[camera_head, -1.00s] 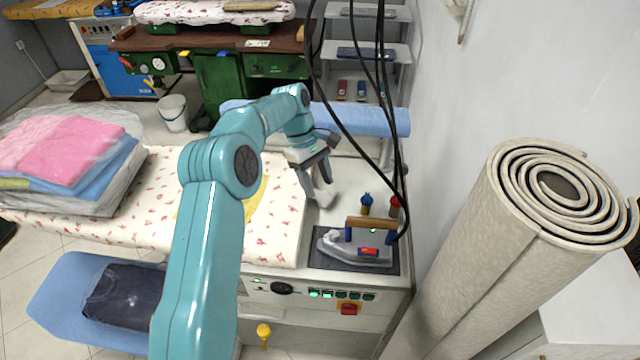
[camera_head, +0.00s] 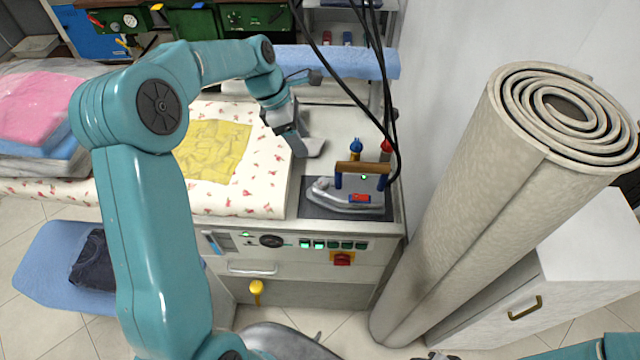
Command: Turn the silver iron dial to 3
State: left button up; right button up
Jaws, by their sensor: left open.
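The silver iron (camera_head: 342,199) rests on a dark pad (camera_head: 322,211) at the right end of the ironing table. It has a wooden handle (camera_head: 362,168) on blue posts and a red part on its body. A small green-and-white spot, possibly the dial, shows under the handle; its setting is too small to read. My left gripper (camera_head: 312,148) is open and empty above the table, to the upper left of the iron and apart from it. My right gripper is not clearly visible; only a bit of teal arm shows at the bottom right.
Black cables (camera_head: 372,90) hang down to the iron. A blue-topped bottle (camera_head: 355,148) and a red-topped one stand behind it. A yellow cloth (camera_head: 212,148) lies on the flowered cover. A rolled carpet (camera_head: 470,210) stands to the right. The table front has a control panel (camera_head: 290,243).

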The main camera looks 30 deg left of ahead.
pick_arm(q)
jog(key=s+t+b, duration=0.1)
jog(key=s+b, duration=0.1)
jog(key=p, duration=0.2)
send_near(323, 181)
jog(key=x, duration=0.8)
jog(key=shift+w+d+f, duration=0.1)
jog(key=shift+w+f, duration=0.05)
jog(key=shift+f, duration=0.15)
pick_arm(e)
jog(key=shift+f, duration=0.9)
pick_arm(q)
jog(key=c, duration=1)
